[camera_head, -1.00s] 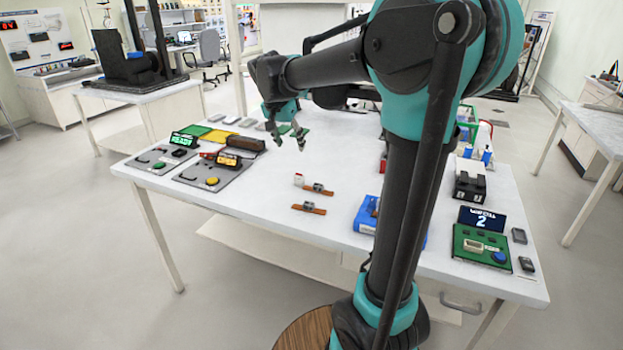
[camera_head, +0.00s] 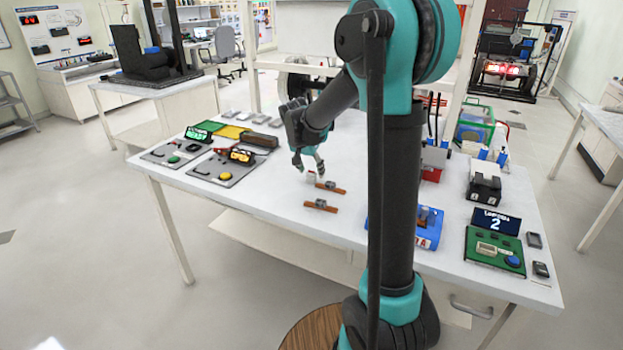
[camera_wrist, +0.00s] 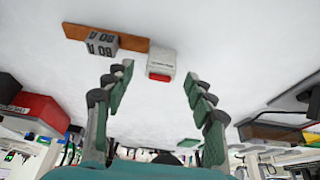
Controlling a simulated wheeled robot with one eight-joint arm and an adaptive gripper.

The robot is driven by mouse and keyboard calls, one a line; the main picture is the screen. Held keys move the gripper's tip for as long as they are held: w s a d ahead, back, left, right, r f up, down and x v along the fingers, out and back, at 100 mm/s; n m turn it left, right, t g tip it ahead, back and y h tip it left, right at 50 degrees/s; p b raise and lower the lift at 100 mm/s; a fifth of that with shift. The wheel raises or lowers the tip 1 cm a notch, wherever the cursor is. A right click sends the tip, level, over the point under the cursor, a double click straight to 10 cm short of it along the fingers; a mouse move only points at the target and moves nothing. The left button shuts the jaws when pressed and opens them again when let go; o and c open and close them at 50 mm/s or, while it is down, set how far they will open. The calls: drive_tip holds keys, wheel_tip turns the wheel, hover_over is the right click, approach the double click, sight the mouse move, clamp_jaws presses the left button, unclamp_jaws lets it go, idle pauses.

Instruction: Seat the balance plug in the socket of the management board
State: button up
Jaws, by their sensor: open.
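A small white block with a red label, which looks like the balance plug (camera_wrist: 161,66), lies on the white table between my open fingertips in the wrist view, a little beyond them. In the head view the plug (camera_head: 311,177) shows just below my gripper (camera_head: 307,166), partly hidden by the fingers. My gripper (camera_wrist: 158,88) is open and empty, with both green-padded fingers apart. The green management board (camera_head: 480,261) lies at the table's right front. It carries a pale socket-like part (camera_head: 487,249), a blue button and a dark display reading 2.
Two brown strips with grey blocks lie near the plug, one strip (camera_head: 331,187) close beside it and another (camera_head: 320,206) nearer the front. A blue box (camera_head: 431,235) stands between them and the board, partly behind my arm. Lit panels (camera_head: 194,135) stand at left.

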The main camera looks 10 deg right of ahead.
drive_tip(key=shift+x, duration=0.9)
drive_tip(key=c, duration=1.1)
drive_tip(key=shift+r, duration=0.15)
